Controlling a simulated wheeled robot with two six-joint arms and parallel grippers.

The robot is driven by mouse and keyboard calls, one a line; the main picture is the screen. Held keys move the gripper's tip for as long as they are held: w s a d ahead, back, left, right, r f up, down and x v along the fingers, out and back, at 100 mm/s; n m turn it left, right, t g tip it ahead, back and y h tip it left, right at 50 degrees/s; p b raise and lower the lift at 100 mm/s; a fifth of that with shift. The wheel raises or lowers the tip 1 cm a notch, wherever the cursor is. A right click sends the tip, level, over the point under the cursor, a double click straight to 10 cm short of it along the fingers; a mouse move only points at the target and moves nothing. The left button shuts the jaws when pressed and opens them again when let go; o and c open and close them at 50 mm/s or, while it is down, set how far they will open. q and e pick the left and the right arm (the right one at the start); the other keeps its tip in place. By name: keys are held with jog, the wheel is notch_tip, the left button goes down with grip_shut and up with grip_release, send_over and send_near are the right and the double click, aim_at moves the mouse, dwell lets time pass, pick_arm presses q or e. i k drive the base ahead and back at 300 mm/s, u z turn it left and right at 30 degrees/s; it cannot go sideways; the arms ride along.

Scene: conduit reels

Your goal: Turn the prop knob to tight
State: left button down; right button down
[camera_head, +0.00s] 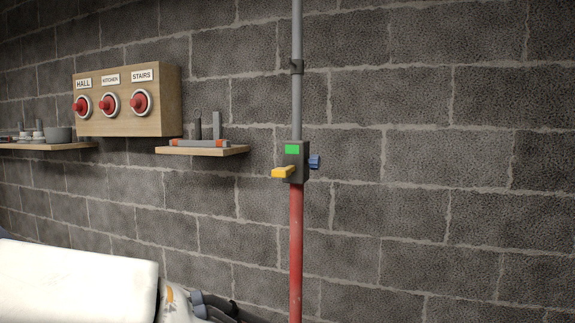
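The prop is an upright pole with a red lower tube (296,250) and a thinner grey upper tube (297,110). A dark box (304,171) joins them and carries a green patch (292,149) on its front. A blue knob (314,162) sticks out of the box's right side. A yellow lever (283,172) sticks out at its lower left. No marking on the knob is readable. My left arm comes in low from the left, well below the box. My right gripper is out of the picture. Nothing touches the knob.
A wooden board (165,98) with red knobs labelled HALL, KITCHEN and STAIRS hangs on the grey block wall (430,180). A small shelf (222,151) holds grey and orange parts. Another shelf (40,147) holds small items at far left. Right of the pole is free.

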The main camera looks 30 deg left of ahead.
aim_at(314, 161)
jog(key=u, duration=0.55)
jog(key=i, duration=1)
jog(key=u, duration=1)
jog(key=k, duration=0.55)
jog(key=z, duration=1.1)
